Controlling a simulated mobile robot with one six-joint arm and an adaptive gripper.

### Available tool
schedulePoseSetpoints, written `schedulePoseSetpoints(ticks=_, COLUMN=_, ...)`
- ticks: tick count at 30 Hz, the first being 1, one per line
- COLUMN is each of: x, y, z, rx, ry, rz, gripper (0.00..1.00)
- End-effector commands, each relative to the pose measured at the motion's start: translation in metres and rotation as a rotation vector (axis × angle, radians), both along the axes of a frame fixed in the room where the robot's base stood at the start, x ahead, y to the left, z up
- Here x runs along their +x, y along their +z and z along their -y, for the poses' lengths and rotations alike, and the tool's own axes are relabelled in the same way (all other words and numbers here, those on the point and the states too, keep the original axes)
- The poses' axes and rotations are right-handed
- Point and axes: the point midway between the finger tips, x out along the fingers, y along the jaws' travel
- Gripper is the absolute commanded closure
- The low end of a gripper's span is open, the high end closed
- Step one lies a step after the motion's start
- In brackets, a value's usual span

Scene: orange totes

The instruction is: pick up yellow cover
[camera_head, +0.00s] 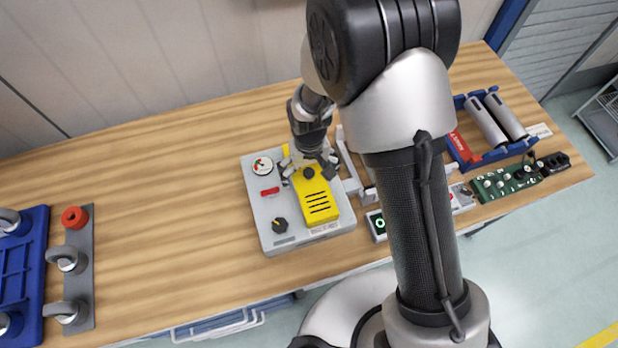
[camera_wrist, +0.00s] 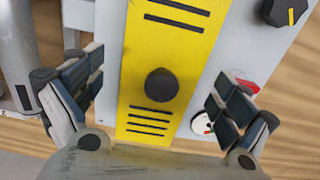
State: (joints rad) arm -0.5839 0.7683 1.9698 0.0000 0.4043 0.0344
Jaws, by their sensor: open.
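The yellow cover (camera_head: 319,204) lies on a light grey panel box (camera_head: 265,213) on the wooden table. It is a flat plate with dark slots and a round black knob (camera_wrist: 161,85) in its middle. My gripper (camera_head: 311,172) is over the cover's far part, pointing down. In the wrist view, my gripper (camera_wrist: 157,103) is open, with one finger on each side of the yellow cover (camera_wrist: 176,48) and the knob between them. The fingers look apart from the cover and nothing is held. Their exact height above it is hard to tell.
The panel carries a gauge (camera_head: 262,166), a red switch (camera_head: 270,191) and a black dial (camera_head: 280,225). A blue tray with grey cylinders (camera_head: 484,123) and a green circuit board (camera_head: 505,182) lie right. Blue (camera_head: 33,268) and grey racks stand left. The table between is clear.

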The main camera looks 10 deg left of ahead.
Motion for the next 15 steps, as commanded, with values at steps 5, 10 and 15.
schedulePoseSetpoints(ticks=5, x=-0.003, y=-0.026, z=0.0, rx=-0.001, ry=0.0, rz=-0.002, gripper=0.05)
schedulePoseSetpoints(ticks=10, x=-0.002, y=-0.03, z=0.0, rx=0.001, ry=0.0, rz=0.002, gripper=0.05)
schedulePoseSetpoints(ticks=15, x=-0.002, y=-0.03, z=0.0, rx=0.001, ry=0.0, rz=0.001, gripper=0.07)
